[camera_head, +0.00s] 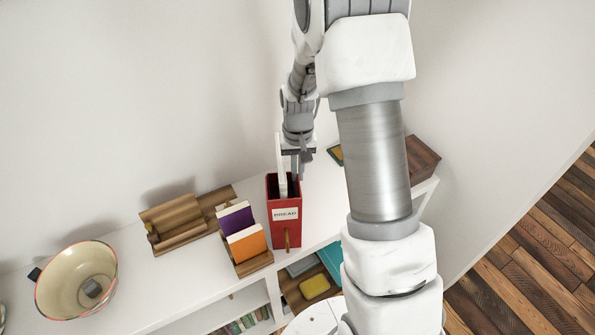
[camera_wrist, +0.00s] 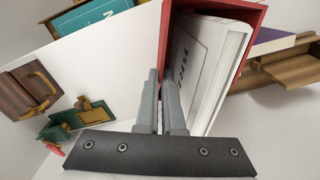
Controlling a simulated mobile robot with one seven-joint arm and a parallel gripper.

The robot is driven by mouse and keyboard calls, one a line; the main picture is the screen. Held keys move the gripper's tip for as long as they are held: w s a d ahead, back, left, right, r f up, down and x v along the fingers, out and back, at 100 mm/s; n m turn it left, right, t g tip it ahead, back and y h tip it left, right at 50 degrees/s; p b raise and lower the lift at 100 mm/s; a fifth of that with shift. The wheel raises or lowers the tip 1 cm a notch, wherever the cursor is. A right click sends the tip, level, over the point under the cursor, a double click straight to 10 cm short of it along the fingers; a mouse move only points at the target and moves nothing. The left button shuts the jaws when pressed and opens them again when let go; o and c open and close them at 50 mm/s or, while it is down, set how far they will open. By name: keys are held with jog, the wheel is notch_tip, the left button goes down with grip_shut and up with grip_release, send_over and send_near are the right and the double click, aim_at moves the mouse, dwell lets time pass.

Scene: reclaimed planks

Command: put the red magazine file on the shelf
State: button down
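The red magazine file (camera_head: 284,232) stands upright at the front edge of the white unit's top in the head view, with a white label on its front. White paper or a booklet sticks up inside it. In the wrist view the file's red wall (camera_wrist: 247,22) and the white pages (camera_wrist: 208,60) fill the upper middle. My gripper (camera_head: 296,172) is at the file's top from behind. In the wrist view my gripper's two fingers (camera_wrist: 165,85) are close together with the thin red wall between them. Whether the file's base touches the surface is hard to tell.
Left of the file is a wooden book holder (camera_head: 255,264) with purple and orange books. Further left are a wooden rack (camera_head: 180,222) and a cream bowl (camera_head: 77,280). A brown wooden box (camera_head: 421,160) is at the right. Lower shelves below hold books and a yellow item (camera_head: 314,286).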

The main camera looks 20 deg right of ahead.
jog(key=shift+f, duration=0.1)
jog(key=c, duration=1)
grip_release()
jog(key=shift+c, duration=0.2)
